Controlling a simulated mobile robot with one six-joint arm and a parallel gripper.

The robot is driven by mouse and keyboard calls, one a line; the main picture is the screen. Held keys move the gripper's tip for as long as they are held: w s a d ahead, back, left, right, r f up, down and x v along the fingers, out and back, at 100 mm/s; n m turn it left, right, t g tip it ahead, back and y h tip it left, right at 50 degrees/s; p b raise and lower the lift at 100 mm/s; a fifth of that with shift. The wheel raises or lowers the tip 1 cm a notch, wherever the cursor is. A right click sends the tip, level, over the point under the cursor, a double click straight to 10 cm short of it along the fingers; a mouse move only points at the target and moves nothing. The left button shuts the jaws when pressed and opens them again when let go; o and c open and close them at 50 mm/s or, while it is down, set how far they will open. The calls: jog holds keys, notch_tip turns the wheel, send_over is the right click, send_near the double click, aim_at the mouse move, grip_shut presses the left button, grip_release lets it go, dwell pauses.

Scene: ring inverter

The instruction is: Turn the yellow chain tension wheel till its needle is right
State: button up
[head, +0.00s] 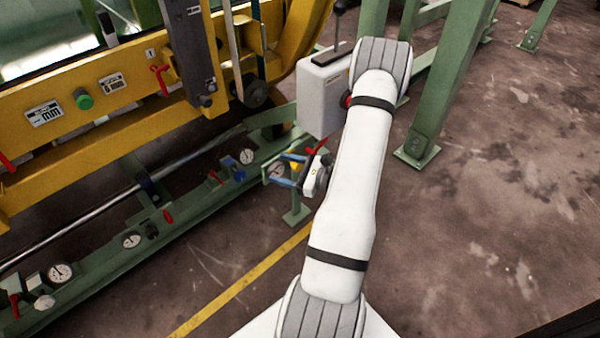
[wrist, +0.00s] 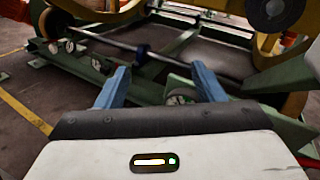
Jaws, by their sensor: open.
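My gripper (head: 276,168) is in the middle of the head view, with its two blue fingers apart. It also shows in the wrist view (wrist: 160,68), where no object is held between the fingers. A small yellow part (head: 294,167), which looks like the yellow wheel, shows between the fingers and is partly hidden by them. I cannot tell whether they touch it. A round white dial (head: 276,171) shows at the fingertips; its needle is too small to read. In the wrist view a pale dial (wrist: 180,98) sits low between the fingers.
A green rail carries other dials (head: 246,156), a blue wheel (head: 238,175), a white wheel (head: 43,302) and red levers. A white box (head: 324,95) stands just behind my gripper. Yellow machine frame (head: 130,95) rises at left. Floor at right is open.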

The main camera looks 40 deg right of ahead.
aim_at(300, 167)
jog(key=s+d+f+m+t+h+b, duration=0.1)
jog(key=s+d+f+m+t+h, duration=0.25)
jog(key=d+f+m+h, duration=0.45)
jog(key=shift+n+g+y, duration=0.25)
jog(key=shift+n+y, duration=0.05)
jog(key=shift+n, duration=0.4)
jog(key=w, duration=0.2)
jog(key=w+b, duration=0.1)
jog(key=w, duration=0.1)
jog(key=w+d+f+b, duration=0.1)
jog(key=w, duration=0.1)
jog(key=shift+w, duration=0.15)
jog(key=shift+w+b, duration=0.3)
jog(key=shift+w, duration=0.3)
jog(key=c, duration=0.9)
jog(key=shift+a, duration=0.2)
jog(key=shift+c, duration=0.3)
jog(key=shift+d, duration=0.15)
